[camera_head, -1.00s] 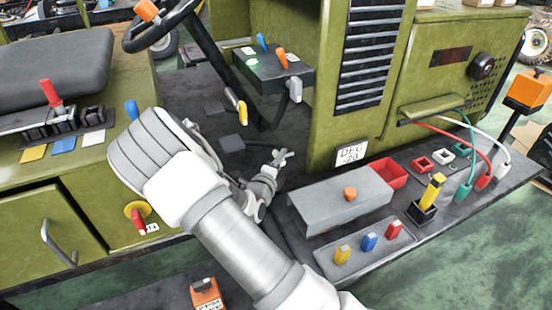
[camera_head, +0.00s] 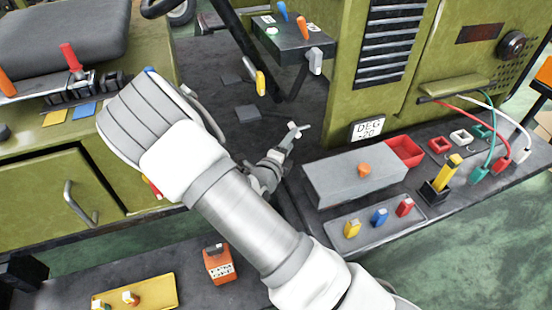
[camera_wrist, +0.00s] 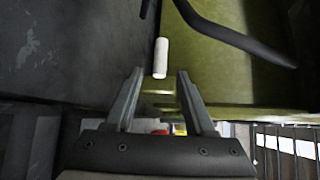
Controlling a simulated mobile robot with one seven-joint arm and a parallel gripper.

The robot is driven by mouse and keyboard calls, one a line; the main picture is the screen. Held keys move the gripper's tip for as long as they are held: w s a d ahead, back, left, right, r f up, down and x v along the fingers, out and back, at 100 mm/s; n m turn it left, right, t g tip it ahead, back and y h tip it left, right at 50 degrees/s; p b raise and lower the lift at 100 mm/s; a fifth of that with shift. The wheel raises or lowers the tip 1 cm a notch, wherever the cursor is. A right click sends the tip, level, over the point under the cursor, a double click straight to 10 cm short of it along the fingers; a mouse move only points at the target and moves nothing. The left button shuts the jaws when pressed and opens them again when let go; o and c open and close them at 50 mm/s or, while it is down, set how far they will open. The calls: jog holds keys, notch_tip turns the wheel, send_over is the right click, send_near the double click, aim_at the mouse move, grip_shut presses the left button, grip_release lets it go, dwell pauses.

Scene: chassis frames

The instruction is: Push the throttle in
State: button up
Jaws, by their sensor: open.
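My gripper (camera_head: 295,132) is open and empty in the head view, over the dark floor between the seat base and the grey box. No part is labelled as the throttle, and I cannot tell which one it is. A small dark console (camera_head: 292,40) carries a blue lever (camera_head: 282,11), an orange lever (camera_head: 303,28) and a pale grey lever (camera_head: 315,60) on its side. A yellow-handled lever (camera_head: 260,83) hangs at its left. In the wrist view, a white cylindrical handle (camera_wrist: 161,58) shows beyond the gap between my open fingers (camera_wrist: 158,82), apart from them.
A grey box (camera_head: 352,185) with an orange knob stands right of my arm. A tray (camera_head: 378,225) of coloured switches lies before it. Cables (camera_head: 480,112) run at the right. A seat (camera_head: 65,35), a red lever (camera_head: 70,57) and a drawer (camera_head: 60,195) are at the left.

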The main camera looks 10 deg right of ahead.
jog(key=p+v, duration=0.1)
jog(key=v, duration=1)
jog(key=shift+s, duration=0.15)
